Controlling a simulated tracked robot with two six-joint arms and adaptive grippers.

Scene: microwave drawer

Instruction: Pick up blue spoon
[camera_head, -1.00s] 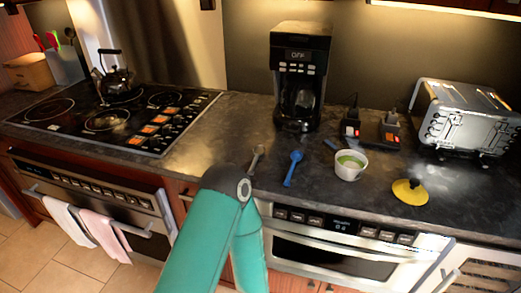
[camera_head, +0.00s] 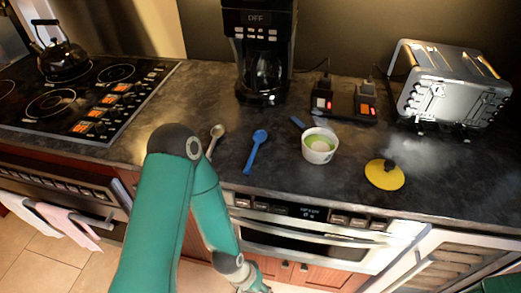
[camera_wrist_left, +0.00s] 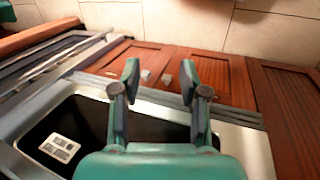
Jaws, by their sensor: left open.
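The blue spoon (camera_head: 256,150) lies on the dark countertop in the head view, between a metal spoon (camera_head: 214,139) and a white bowl. My left arm comes in from the lower left, bends in front of the counter edge and runs down past the microwave drawer, so the left gripper is only at the bottom edge there. In the left wrist view my left gripper (camera_wrist_left: 160,84) is open and empty, with cabinet fronts beyond its fingers. The blue spoon is not in the wrist view. My right gripper is not in view.
The white bowl (camera_head: 319,146) with green contents stands right of the spoon, and a yellow lid (camera_head: 385,174) lies farther right. A coffee maker (camera_head: 262,50) and toaster (camera_head: 450,90) stand behind. The microwave drawer (camera_head: 310,245) is below the counter edge.

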